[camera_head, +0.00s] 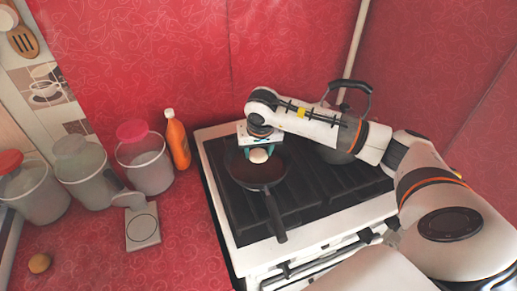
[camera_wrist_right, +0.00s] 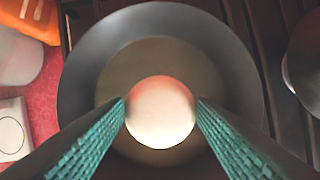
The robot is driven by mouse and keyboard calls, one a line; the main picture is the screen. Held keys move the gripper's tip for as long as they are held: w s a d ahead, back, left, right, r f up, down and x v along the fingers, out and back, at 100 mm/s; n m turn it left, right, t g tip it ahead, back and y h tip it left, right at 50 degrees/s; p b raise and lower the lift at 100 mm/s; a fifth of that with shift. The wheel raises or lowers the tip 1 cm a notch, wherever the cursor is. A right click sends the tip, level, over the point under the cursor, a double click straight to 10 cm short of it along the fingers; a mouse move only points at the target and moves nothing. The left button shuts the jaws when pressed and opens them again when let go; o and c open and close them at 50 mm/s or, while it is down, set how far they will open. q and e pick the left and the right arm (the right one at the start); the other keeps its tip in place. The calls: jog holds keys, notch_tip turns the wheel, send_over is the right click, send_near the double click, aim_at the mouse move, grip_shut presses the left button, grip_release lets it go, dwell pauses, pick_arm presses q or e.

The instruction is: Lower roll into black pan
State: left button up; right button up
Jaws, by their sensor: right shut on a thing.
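The roll is a pale round thing (camera_head: 258,156) at the far side of the pan in the head view. In the right wrist view the roll (camera_wrist_right: 160,111) sits between the green fingertips, over the middle of the pan. My right gripper (camera_head: 258,152) is shut on it; the wrist view shows the fingers (camera_wrist_right: 160,112) touching both its sides. The black pan (camera_head: 268,178) rests on the stove with its handle toward the front; its rim (camera_wrist_right: 85,75) surrounds the roll in the wrist view. I cannot tell whether the roll touches the pan bottom. My left gripper is not in view.
The white stove (camera_head: 225,215) has dark grates. A kettle (camera_head: 345,95) stands behind my right arm.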

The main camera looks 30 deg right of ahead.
aim_at(259, 156)
jog(key=shift+f+b, duration=2.05)
jog(key=shift+f, duration=0.3)
dwell(0.8)
jog(key=o, duration=1.1)
jog(key=shift+o, duration=0.2)
jog(key=b+v, duration=0.1)
jog(key=v, duration=1.1)
jog(key=shift+w, duration=0.1)
